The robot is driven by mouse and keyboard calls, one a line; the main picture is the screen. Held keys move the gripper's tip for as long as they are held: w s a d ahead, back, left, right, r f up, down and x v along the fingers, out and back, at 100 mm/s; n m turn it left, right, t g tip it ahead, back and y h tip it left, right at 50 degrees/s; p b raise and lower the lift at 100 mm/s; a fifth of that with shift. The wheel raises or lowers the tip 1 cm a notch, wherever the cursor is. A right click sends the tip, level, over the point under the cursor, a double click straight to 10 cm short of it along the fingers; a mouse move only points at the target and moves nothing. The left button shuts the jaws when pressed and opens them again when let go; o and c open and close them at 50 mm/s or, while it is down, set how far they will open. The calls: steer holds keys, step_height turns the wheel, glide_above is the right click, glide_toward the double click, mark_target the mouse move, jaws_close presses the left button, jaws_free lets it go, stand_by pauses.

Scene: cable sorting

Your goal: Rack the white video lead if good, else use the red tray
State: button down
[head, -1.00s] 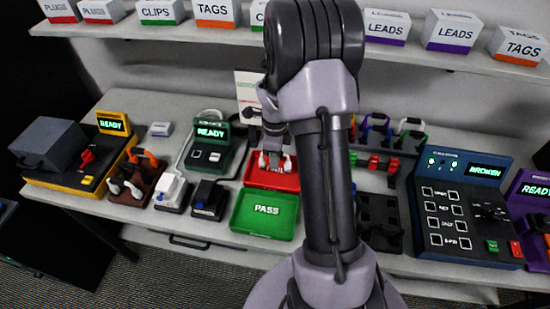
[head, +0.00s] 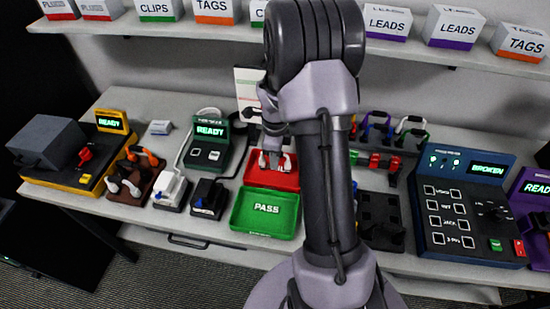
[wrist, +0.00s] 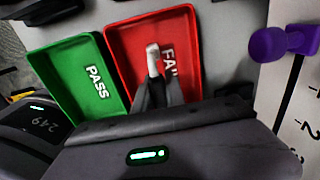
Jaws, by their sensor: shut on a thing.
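My gripper (wrist: 158,97) is shut on a white lead end (wrist: 153,60) above the red tray (wrist: 120,50), which is marked FAIL. In the head view, white lead ends (head: 287,164) show at the red tray (head: 272,181), beside my gripper (head: 274,158). I cannot tell whether the lead touches the tray floor. The tester (head: 466,205) at the right has a screen reading BROKEN. A rack with coloured leads (head: 376,124) stands at the back, partly behind my arm.
The green PASS tray (head: 250,227) adjoins the red tray. Left of them stand a green READY device (head: 208,150), small black and white blocks and a yellow-based machine (head: 75,160). A purple device (head: 535,205) is at the far right. A shelf of labelled boxes runs above.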

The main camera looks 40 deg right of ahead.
steer(key=shift+f+b, duration=0.45)
steer(key=shift+b, duration=0.1)
stand_by(0.4)
steer(key=c, duration=0.7)
jaws_free()
steer(key=shift+c, duration=0.2)
steer(key=shift+r, duration=0.15)
steer(key=shift+r+p, duration=2.7)
steer(key=shift+r, duration=1.25)
